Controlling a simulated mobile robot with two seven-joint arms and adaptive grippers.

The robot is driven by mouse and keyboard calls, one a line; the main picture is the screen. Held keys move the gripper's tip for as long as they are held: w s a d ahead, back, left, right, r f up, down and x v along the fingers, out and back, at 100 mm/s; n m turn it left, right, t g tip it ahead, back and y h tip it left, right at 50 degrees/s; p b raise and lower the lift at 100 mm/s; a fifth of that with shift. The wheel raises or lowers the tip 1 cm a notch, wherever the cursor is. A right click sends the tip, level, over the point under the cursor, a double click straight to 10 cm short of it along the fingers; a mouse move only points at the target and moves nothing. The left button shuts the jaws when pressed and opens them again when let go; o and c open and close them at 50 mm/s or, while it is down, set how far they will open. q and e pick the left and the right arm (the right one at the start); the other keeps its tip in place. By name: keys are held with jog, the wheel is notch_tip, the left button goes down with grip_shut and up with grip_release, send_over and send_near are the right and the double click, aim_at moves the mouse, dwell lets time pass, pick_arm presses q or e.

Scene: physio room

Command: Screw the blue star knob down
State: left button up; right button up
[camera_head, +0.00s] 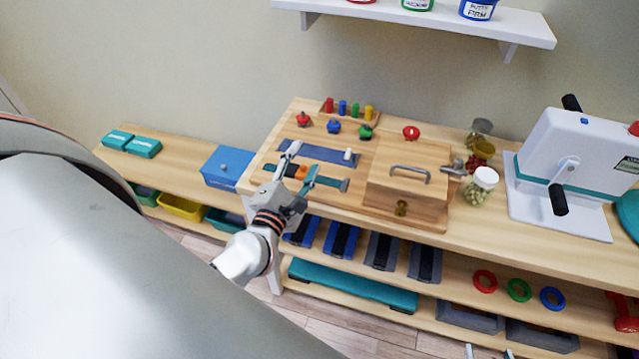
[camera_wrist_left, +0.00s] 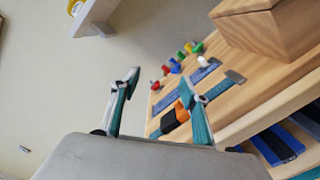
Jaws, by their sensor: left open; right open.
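The blue star knob (camera_head: 334,126) stands on the wooden board between a red knob (camera_head: 303,119) and a green knob (camera_head: 365,131). It shows small and distant in the left wrist view (camera_wrist_left: 176,68). How far down it sits on its stud cannot be made out. My left gripper (camera_head: 304,158) is open and empty, in front of the knob and apart from it, over the front left of the board. Its two fingers also show in the left wrist view (camera_wrist_left: 158,84).
Several coloured pegs (camera_head: 349,107) stand behind the knobs. A blue strip with a white peg (camera_head: 348,154) and an orange-and-black piece (camera_head: 301,172) lie near my left gripper. A wooden box (camera_head: 408,180) stands right; a blue box (camera_head: 226,167) is left.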

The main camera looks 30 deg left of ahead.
pick_arm(q)
jog(key=s+d+f+m+t+h, duration=0.1)
jog(key=s+d+f+m+h, duration=0.1)
jog(key=d+m, duration=0.3)
jog(key=shift+d+m+h+b, duration=0.4)
jog(key=shift+m+h, duration=0.5)
jog(key=shift+m, duration=1.1)
